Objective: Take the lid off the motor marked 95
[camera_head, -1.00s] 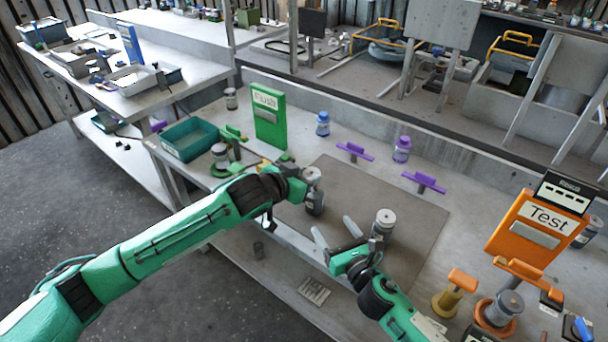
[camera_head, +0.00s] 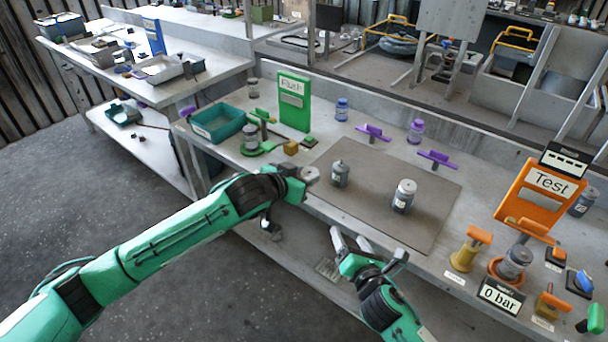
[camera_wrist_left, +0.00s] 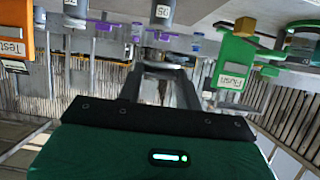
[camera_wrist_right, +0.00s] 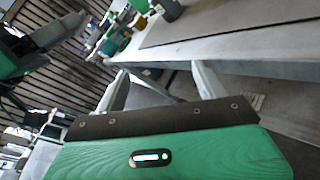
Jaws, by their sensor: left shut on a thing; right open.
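The motor marked 95 (camera_head: 340,174) stands upright on the grey mat, a dark grey cylinder with a small stub on its top and no lid on it. In the left wrist view, which is upside down, its label (camera_wrist_left: 162,12) reads 95. My left gripper (camera_head: 304,176) is shut on a light grey round lid (camera_head: 311,174), held beside the motor, to its left and apart from it. A second grey motor (camera_head: 403,196) with a light lid stands to the right. My right gripper (camera_head: 350,242) is open and empty off the table's front edge; its spread fingers show in the right wrist view (camera_wrist_right: 162,90).
The mat (camera_head: 400,232) is otherwise clear. A green Flush panel (camera_head: 294,102) and teal bin (camera_head: 217,123) stand at the left. Purple holders (camera_head: 373,133) are behind. An orange Test panel (camera_head: 541,197) and a 0 bar display (camera_head: 502,296) are at the right.

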